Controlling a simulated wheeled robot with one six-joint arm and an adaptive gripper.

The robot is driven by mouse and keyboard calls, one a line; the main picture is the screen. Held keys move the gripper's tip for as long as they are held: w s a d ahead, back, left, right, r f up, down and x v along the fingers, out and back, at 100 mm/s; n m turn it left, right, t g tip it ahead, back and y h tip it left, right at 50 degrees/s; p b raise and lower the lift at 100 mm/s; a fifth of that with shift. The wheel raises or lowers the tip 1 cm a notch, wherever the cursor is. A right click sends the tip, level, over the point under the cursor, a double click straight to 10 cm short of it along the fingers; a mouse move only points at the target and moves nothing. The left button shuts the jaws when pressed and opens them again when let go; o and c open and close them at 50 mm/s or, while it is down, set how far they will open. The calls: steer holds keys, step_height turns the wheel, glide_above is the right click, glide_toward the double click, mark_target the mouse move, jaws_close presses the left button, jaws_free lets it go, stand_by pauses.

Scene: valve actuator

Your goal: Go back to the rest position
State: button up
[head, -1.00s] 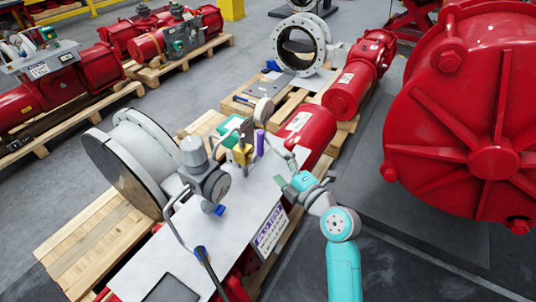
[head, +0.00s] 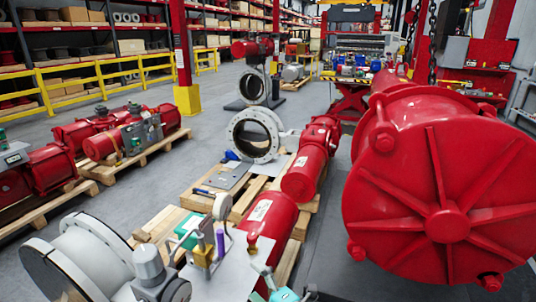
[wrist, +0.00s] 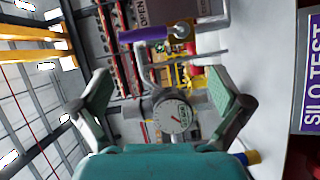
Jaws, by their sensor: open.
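My gripper (wrist: 165,100) shows in the wrist view with its two green-padded fingers spread wide apart and nothing between them. Behind the gap are a round pressure gauge (wrist: 173,115), a purple-handled valve lever (wrist: 156,33) and grey piping, apart from the fingers as far as I can tell. In the head view only a teal and pale part of my arm (head: 278,292) shows at the bottom edge; the fingertips there are unclear. The gauge (head: 222,206), the purple handle (head: 221,242) and a yellow block (head: 203,254) stand on the actuator's panel, left of my arm.
A large red actuator housing (head: 450,180) fills the right side. A grey round valve body (head: 80,262) stands lower left. Red actuators on pallets (head: 140,160) lie at left. Grey floor is open at back left.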

steer(key=s+d+f+m+t+h, duration=0.1)
steer(key=s+d+f+m+h, duration=0.3)
steer(key=s+d+f+m, duration=0.55)
steer(key=s+d+f+m+t+h, duration=0.1)
steer(key=s+d+f+m+h, duration=0.4)
steer(key=s, duration=0.7)
steer(key=s+d+r+m+h, duration=0.1)
steer(key=s+d+r+m, duration=0.1)
steer(key=s, duration=0.6)
steer(key=s+d+r+m+h, duration=0.1)
steer(key=s+d+r+m, duration=0.2)
steer(key=s+m, duration=0.2)
steer(key=s+d+r+m+h, duration=0.1)
steer(key=s+d+r+m, duration=0.2)
steer(key=s, duration=0.8)
steer(key=shift+r, duration=0.3)
steer(key=shift+m, duration=0.25)
